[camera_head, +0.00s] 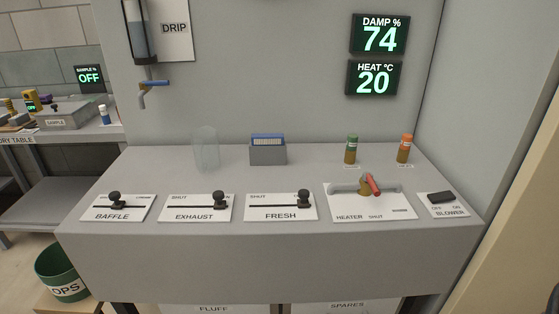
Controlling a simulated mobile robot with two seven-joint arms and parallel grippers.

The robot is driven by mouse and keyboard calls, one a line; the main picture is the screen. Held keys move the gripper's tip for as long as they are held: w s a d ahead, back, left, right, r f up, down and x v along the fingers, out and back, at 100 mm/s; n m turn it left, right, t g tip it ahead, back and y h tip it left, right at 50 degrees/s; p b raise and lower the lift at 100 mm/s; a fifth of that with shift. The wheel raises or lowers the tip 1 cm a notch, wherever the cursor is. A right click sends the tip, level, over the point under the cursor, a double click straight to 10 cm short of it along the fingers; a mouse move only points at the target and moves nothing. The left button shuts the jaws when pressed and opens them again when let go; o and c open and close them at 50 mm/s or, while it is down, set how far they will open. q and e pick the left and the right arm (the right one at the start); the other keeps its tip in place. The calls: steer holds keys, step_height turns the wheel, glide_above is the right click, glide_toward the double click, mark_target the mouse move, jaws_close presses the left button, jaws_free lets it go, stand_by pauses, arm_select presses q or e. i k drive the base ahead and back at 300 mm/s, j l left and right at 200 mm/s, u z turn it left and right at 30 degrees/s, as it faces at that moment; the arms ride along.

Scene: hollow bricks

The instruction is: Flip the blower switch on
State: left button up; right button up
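The blower switch (440,197) is a small black rocker on a white plate (449,212) marked OFF on the left, ON on the right and BLOWER below. It sits at the right end of the grey console's sloping top. I cannot tell from this view which side is pressed in. Neither of my grippers shows in the head view.
Left of the switch are the heater plate with a red-handled lever (371,184) and the FRESH (302,197), EXHAUST (219,199) and BAFFLE (115,199) sliders. Behind stand a clear cylinder (206,150), a blue-topped box (268,150), a green-capped bottle (351,149) and an orange-capped bottle (404,149). Displays read DAMP 74 (379,36) and HEAT 20 (373,79).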

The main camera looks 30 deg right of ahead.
mark_target(438, 197)
steer(key=z, duration=1.95)
